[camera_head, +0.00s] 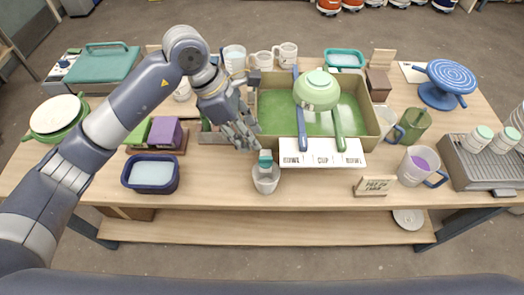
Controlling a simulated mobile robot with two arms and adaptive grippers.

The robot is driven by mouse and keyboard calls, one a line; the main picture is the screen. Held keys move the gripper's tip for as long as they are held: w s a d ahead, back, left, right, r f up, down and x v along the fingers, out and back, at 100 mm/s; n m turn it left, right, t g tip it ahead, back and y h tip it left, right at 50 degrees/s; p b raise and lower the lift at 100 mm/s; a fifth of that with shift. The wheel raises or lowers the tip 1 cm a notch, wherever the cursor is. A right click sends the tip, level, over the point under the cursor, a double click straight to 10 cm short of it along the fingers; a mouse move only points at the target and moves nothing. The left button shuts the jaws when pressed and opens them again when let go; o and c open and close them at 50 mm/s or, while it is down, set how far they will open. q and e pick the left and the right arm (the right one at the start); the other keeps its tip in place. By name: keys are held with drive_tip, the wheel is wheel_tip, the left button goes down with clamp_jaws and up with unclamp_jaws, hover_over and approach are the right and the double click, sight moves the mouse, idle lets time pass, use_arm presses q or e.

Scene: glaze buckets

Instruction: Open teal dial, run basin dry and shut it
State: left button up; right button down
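The basin (268,82) is a wide box with tan walls and a green inside, at the middle of the table. Pale patches show on its floor; I cannot tell how much liquid is in it. A small teal dial (265,157) sits low at its front left corner. A grey cup (266,181) stands right below the dial. My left gripper (247,143) reaches in from the left, fingers pointing down, just above and left of the dial. It looks empty, and its finger gap is unclear. I cannot tell whether it touches the dial. My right gripper is not in view.
A green bowl (317,90), a blue stick (301,128) and a green stick (339,130) lie over the basin. A labelled card (322,160) fronts it. A blue tub (151,173) stands left, a purple-filled mug (418,165) right. The table front near the cup is clear.

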sight(264, 157)
use_arm(q)
drive_tip(key=p+x, duration=0.2)
drive_tip(key=x, duration=0.6)
drive_tip(key=shift+d+f, duration=0.25)
drive_tip(key=shift+f, duration=0.05)
clamp_jaws()
